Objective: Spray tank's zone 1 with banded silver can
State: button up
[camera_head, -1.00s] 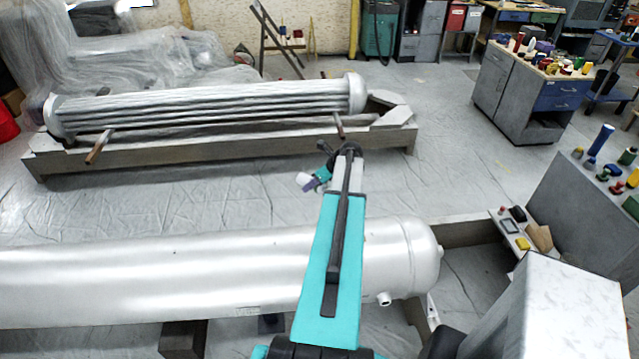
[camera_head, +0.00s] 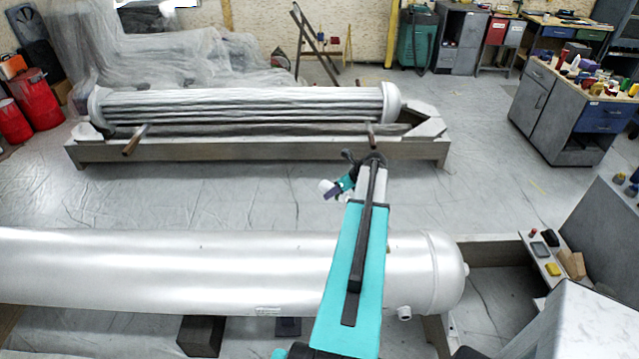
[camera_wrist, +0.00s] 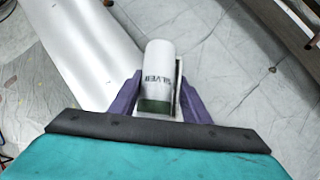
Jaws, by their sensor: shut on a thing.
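The silver tank (camera_head: 180,270) lies on its side across the lower part of the head view, its domed end to the right. It also shows in the wrist view (camera_wrist: 85,50) at the upper left. My gripper (camera_head: 335,190) is beyond the tank in the head view. In the wrist view my gripper (camera_wrist: 157,98) is shut on a white can (camera_wrist: 158,65) with a dark green band and the lettering "SILVER". The can's far end points away from the wrist. Zone markings on the tank cannot be made out.
A ribbed tube bundle (camera_head: 240,105) lies on a long stand (camera_head: 270,150) behind the tank. Bare sheeted floor (camera_head: 160,195) lies between them. Red drums (camera_head: 35,97) stand at the left, a cabinet (camera_head: 555,120) at the right. A ledge with small items (camera_head: 550,262) adjoins the tank's right end.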

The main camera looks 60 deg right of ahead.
notch_tip(320, 180, down, 10)
jog(key=b, duration=0.9)
jog(key=shift+r+b, duration=0.2)
jog(key=shift+b, duration=0.15)
